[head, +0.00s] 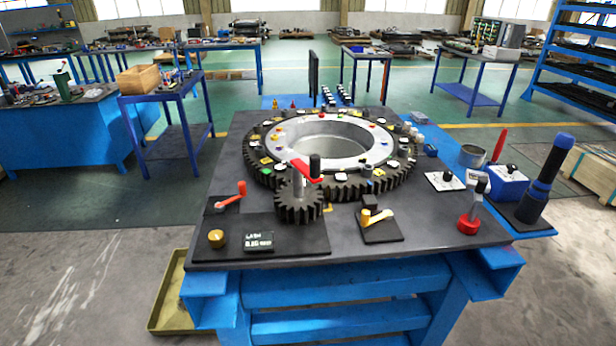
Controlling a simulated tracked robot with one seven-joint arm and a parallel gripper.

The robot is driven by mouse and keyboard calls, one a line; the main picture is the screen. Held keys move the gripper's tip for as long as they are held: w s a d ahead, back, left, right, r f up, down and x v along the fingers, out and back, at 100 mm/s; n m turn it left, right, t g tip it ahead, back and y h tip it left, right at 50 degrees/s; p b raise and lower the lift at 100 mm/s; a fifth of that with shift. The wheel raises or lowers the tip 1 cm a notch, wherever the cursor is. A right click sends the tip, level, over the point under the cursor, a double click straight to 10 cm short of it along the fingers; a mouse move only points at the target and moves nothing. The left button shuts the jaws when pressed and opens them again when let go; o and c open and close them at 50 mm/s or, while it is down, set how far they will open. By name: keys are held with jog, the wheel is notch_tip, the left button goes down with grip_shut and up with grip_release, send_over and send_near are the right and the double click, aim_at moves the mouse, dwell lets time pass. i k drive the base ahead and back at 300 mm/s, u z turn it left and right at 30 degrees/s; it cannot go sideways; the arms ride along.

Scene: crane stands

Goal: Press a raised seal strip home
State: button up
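A large bearing ring (391,147) lies flat on the dark worktop, with a bright metal inner ring and dark outer gear teeth. Several small coloured pieces and pale tags sit around its upper face. I cannot make out a seal strip or any raised length of it at this size. A small dark pinion gear (298,207) stands at the ring's near edge, with a red crank handle (308,172) and a black knob above it. My gripper does not show in this view.
On the dark worktop (345,255) are a red-handled lever (232,199), a yellow-handled lever (377,215), a brass knob (216,238), a display box (259,241) and a red-based joystick (470,220). A tall dark-blue cylinder (543,180) stands at right. An olive tray (168,300) lies on the floor.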

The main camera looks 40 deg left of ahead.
aim_at(330, 172)
jog(key=i, duration=0.15)
jog(key=u, duration=1.75)
jog(key=i, duration=0.35)
jog(key=u, duration=0.45)
jog(key=i, duration=0.7)
jog(key=z, duration=0.55)
